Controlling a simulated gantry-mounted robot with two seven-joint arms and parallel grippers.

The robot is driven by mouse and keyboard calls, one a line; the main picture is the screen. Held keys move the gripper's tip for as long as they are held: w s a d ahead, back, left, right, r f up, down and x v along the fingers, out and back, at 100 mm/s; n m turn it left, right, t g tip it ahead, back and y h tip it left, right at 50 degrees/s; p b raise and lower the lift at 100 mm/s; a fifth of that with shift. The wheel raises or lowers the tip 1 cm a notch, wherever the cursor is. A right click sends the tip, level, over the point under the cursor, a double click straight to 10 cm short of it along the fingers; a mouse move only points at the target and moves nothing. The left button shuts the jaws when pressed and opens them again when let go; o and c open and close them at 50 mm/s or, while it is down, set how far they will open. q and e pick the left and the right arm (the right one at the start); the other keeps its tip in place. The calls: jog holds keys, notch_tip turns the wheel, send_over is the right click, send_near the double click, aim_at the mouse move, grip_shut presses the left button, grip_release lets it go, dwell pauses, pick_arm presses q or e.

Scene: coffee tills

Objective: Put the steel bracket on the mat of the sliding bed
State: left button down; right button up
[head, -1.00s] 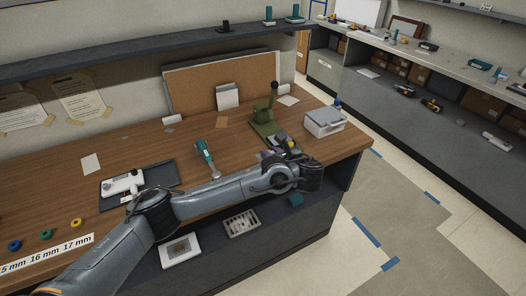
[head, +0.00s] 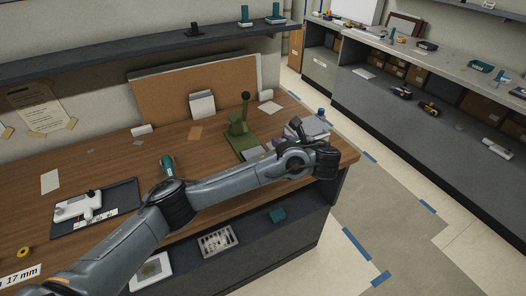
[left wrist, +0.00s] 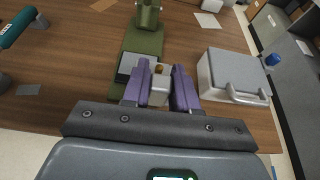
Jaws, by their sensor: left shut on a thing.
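My left gripper (left wrist: 159,84) points down at the green press-like fixture, with its two purple fingers shut on a light grey block, which I take as the steel bracket (left wrist: 159,93). The bracket is partly hidden by the fingers. The green fixture (head: 238,132) has an upright with a dark lever; its green bed (left wrist: 146,43) runs under the gripper in the left wrist view. A dark mat (left wrist: 125,67) shows beside the left finger. I cannot tell whether the bracket touches the mat. In the head view my forearm and wrist hide much of this. My right gripper is not in view.
A pale grey box (left wrist: 225,75) with a handle stands close to the right of the fingers. A teal-handled tool (head: 168,166) lies left of the fixture. A dark tray (head: 125,198) with a white device is further left. Bare bench surrounds the tool.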

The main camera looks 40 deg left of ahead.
pick_arm(q)
jog(key=a+f, duration=0.1)
jog(key=a, duration=0.1)
jog(key=a+f, duration=0.1)
jog(key=a, duration=0.1)
jog(key=shift+s+f, duration=0.2)
jog(key=shift+f, duration=0.1)
jog(key=a+f, duration=0.2)
jog(key=a, duration=0.1)
jog(key=a+f, duration=0.1)
jog(key=a, duration=0.1)
jog(key=shift+w+a+f+b, duration=0.1)
jog(key=shift+w+a+b, duration=0.1)
jog(key=shift+w+b, duration=0.2)
jog(key=shift+f+b, duration=0.3)
jog(key=shift+f, duration=1.65)
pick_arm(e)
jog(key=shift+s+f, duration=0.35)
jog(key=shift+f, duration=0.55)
pick_arm(q)
jog(key=shift+f, duration=0.1)
jog(key=c, duration=0.9)
grip_release()
jog(key=shift+f, duration=0.1)
